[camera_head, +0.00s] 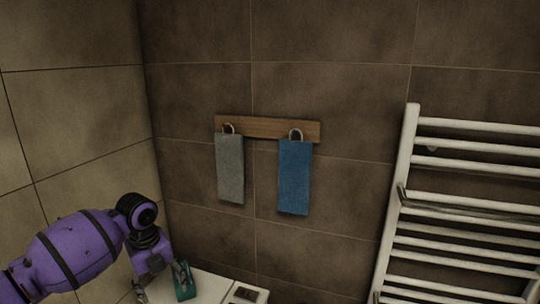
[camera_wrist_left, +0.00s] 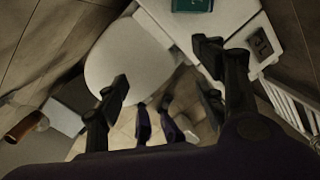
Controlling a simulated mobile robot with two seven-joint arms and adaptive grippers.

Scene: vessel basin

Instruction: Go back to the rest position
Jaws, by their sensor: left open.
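My left gripper (camera_head: 160,282) is at the lower left of the head view, beside a small teal object (camera_head: 186,288) on a white surface. In the left wrist view my left gripper (camera_wrist_left: 163,68) has its fingers spread wide with nothing between them. The teal object (camera_wrist_left: 192,5) is at the top edge there, apart from the fingertips. My right gripper is in neither view.
A wooden rail (camera_head: 266,128) on the tiled wall holds a grey towel (camera_head: 230,168) and a blue towel (camera_head: 294,178). A white towel radiator (camera_head: 398,200) is at right. The wrist view shows a rounded white lid (camera_wrist_left: 125,65) and a panel with a dark inset (camera_wrist_left: 260,43).

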